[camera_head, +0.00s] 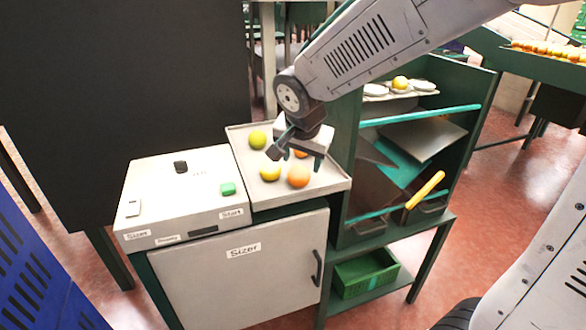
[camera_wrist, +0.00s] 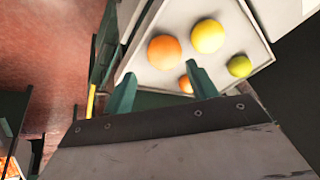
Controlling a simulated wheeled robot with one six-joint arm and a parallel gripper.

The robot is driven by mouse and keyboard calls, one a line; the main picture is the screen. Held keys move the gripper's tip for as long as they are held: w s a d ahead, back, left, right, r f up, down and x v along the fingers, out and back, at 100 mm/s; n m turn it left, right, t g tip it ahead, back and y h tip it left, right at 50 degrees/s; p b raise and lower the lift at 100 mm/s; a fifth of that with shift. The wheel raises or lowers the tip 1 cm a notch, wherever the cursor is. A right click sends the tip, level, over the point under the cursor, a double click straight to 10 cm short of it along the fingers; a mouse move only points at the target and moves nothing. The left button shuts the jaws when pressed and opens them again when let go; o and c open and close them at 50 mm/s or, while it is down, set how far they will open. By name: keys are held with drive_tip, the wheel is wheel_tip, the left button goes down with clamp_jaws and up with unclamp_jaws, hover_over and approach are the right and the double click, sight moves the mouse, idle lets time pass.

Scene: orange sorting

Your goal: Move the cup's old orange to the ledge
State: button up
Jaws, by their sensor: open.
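My gripper (camera_head: 296,158) is open and empty above the grey tray (camera_head: 325,184) on the sizer; its fingers also show in the wrist view (camera_wrist: 160,86). On the tray are an orange fruit (camera_head: 298,177), a yellow fruit (camera_head: 270,172), a yellow-green fruit (camera_head: 257,140) and a second orange fruit (camera_head: 300,153) partly hidden by my gripper. On top of the green stand, an orange-yellow fruit (camera_head: 400,83) sits among small white dishes (camera_head: 424,86). I cannot tell which of these is the cup or the ledge.
The white sizer box (camera_head: 180,190) with a green button (camera_head: 228,189) stands left of the tray. The green stand (camera_head: 345,150) with sloping chutes and a yellow handle (camera_head: 425,190) is close on the right. A green crate (camera_head: 365,275) sits on its low shelf.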

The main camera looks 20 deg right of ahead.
sight(299, 170)
drive_tip(key=shift+w+m, duration=0.3)
drive_tip(key=shift+m, duration=0.3)
drive_tip(key=shift+w+f, duration=0.15)
drive_tip(key=shift+f, duration=0.15)
drive_tip(key=x, duration=0.7)
drive_tip(key=shift+w+r, duration=0.1)
drive_tip(key=c, duration=0.8)
